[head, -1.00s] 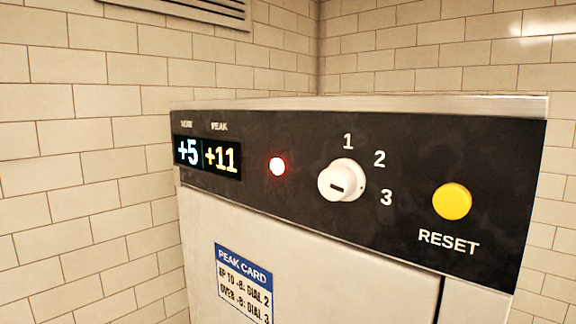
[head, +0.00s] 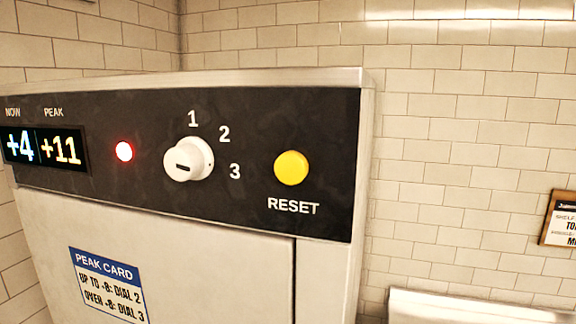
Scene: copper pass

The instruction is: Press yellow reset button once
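The round yellow reset button (head: 291,168) is on the right part of the black control panel (head: 325,125), above the white word RESET. Left of it is a white dial (head: 188,160) with the numbers 1, 2 and 3 around its top and right. A red lamp (head: 124,151) glows left of the dial. The display (head: 45,148) at the panel's left end reads NOW +4 and PEAK +11. Neither of my grippers is in view, and nothing touches the button.
A blue and white peak card (head: 108,285) is on the cabinet front (head: 210,270) below the panel. Tiled walls stand behind. A framed sign (head: 562,219) hangs at the right, and a pale edge (head: 470,306) shows at the lower right.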

